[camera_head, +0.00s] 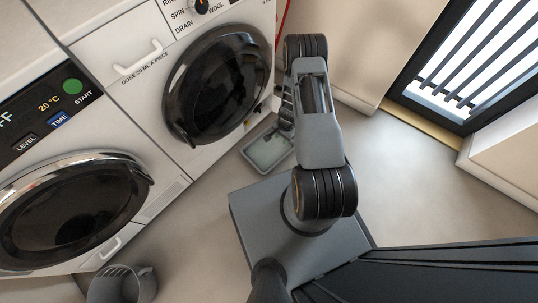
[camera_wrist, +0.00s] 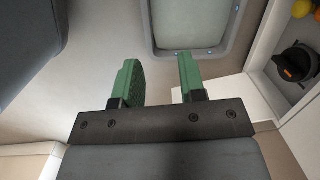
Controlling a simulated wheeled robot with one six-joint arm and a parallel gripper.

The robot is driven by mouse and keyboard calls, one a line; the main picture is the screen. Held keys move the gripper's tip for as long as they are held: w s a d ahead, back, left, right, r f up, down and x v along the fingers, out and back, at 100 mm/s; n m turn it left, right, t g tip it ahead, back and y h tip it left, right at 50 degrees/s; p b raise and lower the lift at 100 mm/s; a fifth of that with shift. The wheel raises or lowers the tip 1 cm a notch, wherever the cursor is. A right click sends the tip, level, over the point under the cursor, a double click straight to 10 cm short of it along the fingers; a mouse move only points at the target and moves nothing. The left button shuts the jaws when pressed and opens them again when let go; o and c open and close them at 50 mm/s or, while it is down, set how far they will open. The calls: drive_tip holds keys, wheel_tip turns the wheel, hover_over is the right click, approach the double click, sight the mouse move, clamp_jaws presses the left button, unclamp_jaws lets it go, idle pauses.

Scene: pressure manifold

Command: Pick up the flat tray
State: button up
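The flat tray (camera_head: 249,159) is a shallow grey tray with a pale inside. It lies on the floor in front of the right-hand washing machine, partly covered by my arm in the head view. In the wrist view, the tray (camera_wrist: 226,47) shows at the top centre, cut off by the frame edge. My gripper (camera_wrist: 160,75) has two green fingers, set wide apart with nothing between them. The right fingertip overlaps the tray's near rim in the picture; I cannot tell whether it touches. The left finger is over bare floor. My arm hides the gripper's fingers in the head view.
Two front-loading machines (camera_head: 116,75) stand along the left. A grey basket (camera_head: 122,285) is at the lower left. The floor (camera_head: 415,190) to the right is clear. In the wrist view, an open white compartment at the right holds a black round object (camera_wrist: 295,64) and yellow and orange items.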

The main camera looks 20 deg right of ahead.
drive_tip(key=shift+m, duration=0.4)
drive_tip(key=f+b, duration=0.1)
drive_tip(key=f, duration=0.3)
drive_tip(key=s+f+b, duration=0.1)
drive_tip(key=f+b, duration=0.1)
drive_tip(key=f, duration=0.2)
drive_tip(key=s+f+b, duration=0.1)
drive_tip(key=f, duration=0.3)
drive_tip(key=shift+s+a+f, duration=0.2)
drive_tip(key=shift+a, duration=0.05)
drive_tip(key=shift+a+f+b, duration=0.1)
drive_tip(key=shift+f+b, duration=2.1)
drive_tip(key=shift+f, duration=1.05)
drive_tip(key=shift+r, duration=0.1)
clamp_jaws()
